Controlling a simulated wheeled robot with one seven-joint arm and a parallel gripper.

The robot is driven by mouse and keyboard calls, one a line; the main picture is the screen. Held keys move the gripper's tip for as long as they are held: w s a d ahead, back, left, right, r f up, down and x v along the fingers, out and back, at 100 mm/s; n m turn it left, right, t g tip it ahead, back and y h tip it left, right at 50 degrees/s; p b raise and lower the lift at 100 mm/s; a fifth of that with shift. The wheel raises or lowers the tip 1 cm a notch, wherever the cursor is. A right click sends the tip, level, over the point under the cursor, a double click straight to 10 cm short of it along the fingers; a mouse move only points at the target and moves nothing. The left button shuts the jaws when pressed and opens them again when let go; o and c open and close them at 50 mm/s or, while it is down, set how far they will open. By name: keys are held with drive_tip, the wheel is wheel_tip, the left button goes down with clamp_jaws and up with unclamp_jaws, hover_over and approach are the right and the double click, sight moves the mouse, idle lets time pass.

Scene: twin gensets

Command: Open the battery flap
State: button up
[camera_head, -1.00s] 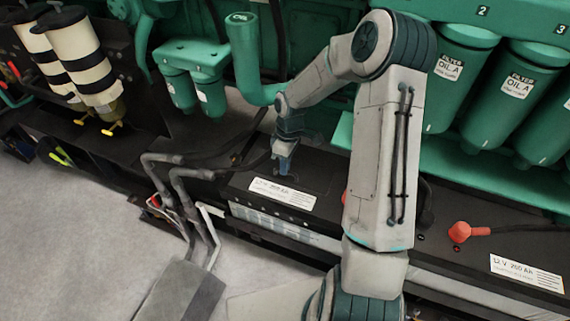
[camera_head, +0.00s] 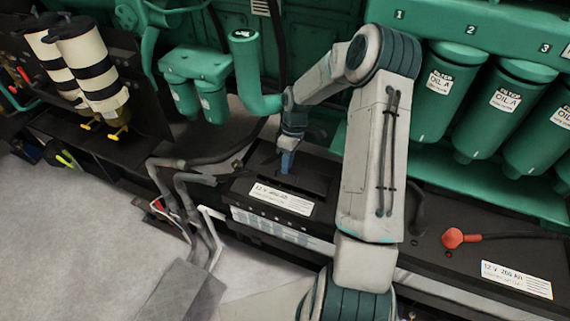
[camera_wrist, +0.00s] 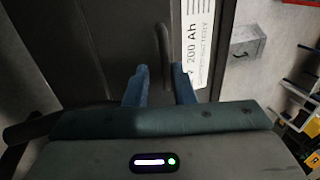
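The left battery is a black box with a white "12 V 200 Ah" label (camera_head: 281,198) on the near edge of its top. Its dark top (camera_head: 318,188) is partly behind my arm. My gripper (camera_head: 287,162) points down at this top, just behind the label. In the wrist view my two blue fingers (camera_wrist: 161,84) stand apart over the dark battery top (camera_wrist: 85,40). A narrow dark curved bar (camera_wrist: 163,42) lies just beyond the gap between them. I cannot clearly tell the flap's outline, nor whether the fingers touch anything.
Grey pipes (camera_head: 190,200) rise left of the battery. A green pipe (camera_head: 246,75) and green oil filters (camera_head: 440,95) stand behind. A second battery with a red terminal cap (camera_head: 453,238) lies to the right. Pale floor (camera_head: 80,235) is open at the left front.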

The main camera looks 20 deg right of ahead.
drive_tip(key=shift+o, duration=0.3)
drive_tip(key=shift+d, duration=0.1)
drive_tip(key=shift+a, duration=0.2)
drive_tip(key=shift+r, duration=0.25)
drive_tip(key=s+d+r+b, duration=0.1)
drive_tip(key=s+d+r, duration=0.6)
drive_tip(key=d+r, duration=0.2)
drive_tip(key=shift+d+r+b, duration=0.25)
drive_tip(key=shift+r+b, duration=0.1)
drive_tip(key=shift+r, duration=0.4)
